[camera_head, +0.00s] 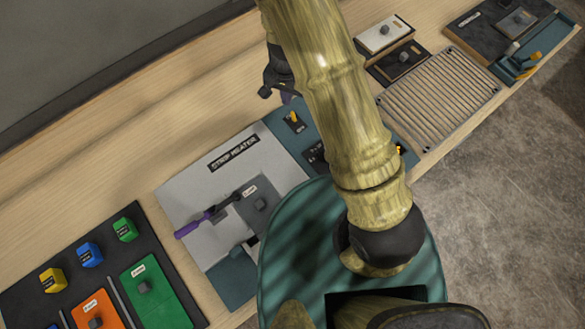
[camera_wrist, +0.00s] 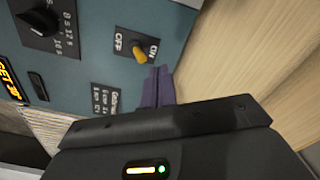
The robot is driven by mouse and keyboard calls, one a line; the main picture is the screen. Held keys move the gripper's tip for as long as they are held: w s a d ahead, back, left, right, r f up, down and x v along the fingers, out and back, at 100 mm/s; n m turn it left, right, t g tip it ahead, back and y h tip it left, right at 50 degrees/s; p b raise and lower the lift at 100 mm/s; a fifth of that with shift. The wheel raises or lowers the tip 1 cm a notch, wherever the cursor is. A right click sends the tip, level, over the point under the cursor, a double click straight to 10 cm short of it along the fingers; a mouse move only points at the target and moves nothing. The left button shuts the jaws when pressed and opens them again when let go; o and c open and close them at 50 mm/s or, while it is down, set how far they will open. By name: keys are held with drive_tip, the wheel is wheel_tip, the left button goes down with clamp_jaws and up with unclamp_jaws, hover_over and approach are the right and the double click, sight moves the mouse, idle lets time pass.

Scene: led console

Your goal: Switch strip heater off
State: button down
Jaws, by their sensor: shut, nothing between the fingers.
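The strip heater panel (camera_head: 190,180) is grey and teal and lies on the wooden bench in the head view. Its yellow toggle switch (camera_head: 293,118) is at the far teal end. In the wrist view the toggle (camera_wrist: 138,52) sits on a dark plate between the OFF and ON labels, its tip leaning towards the ON side. My gripper (camera_wrist: 157,72) is shut and empty; its purple fingertips are just beside the toggle on the ON side. I cannot tell whether they touch it. In the head view my gripper (camera_head: 287,97) is partly hidden behind my arm.
In the wrist view a black dial (camera_wrist: 38,22) and a lit amber display (camera_wrist: 10,80) are left of the toggle. A purple-handled tool (camera_head: 205,215) lies on the panel. A slatted rack (camera_head: 440,98) stands to the right. Bare bench (camera_head: 130,130) lies behind the panel.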

sight(292, 112)
drive_tip(key=shift+f+b, duration=1)
drive_tip(key=shift+f, duration=0.55)
drive_tip(key=shift+s+d, duration=0.1)
drive_tip(key=shift+s, duration=0.05)
idle(0.5)
drive_tip(key=shift+s+d, duration=0.15)
drive_tip(key=shift+s, duration=0.1)
drive_tip(key=shift+s+d+b, duration=0.4)
drive_tip(key=shift+s, duration=0.2)
wheel_tip(292, 112, up, 7)
drive_tip(key=p, duration=0.6)
drive_tip(key=shift+w+a+p, duration=0.25)
drive_tip(key=shift+w+p, duration=0.05)
drive_tip(key=shift+w, duration=0.1)
drive_tip(key=shift+r, duration=0.1)
idle(0.6)
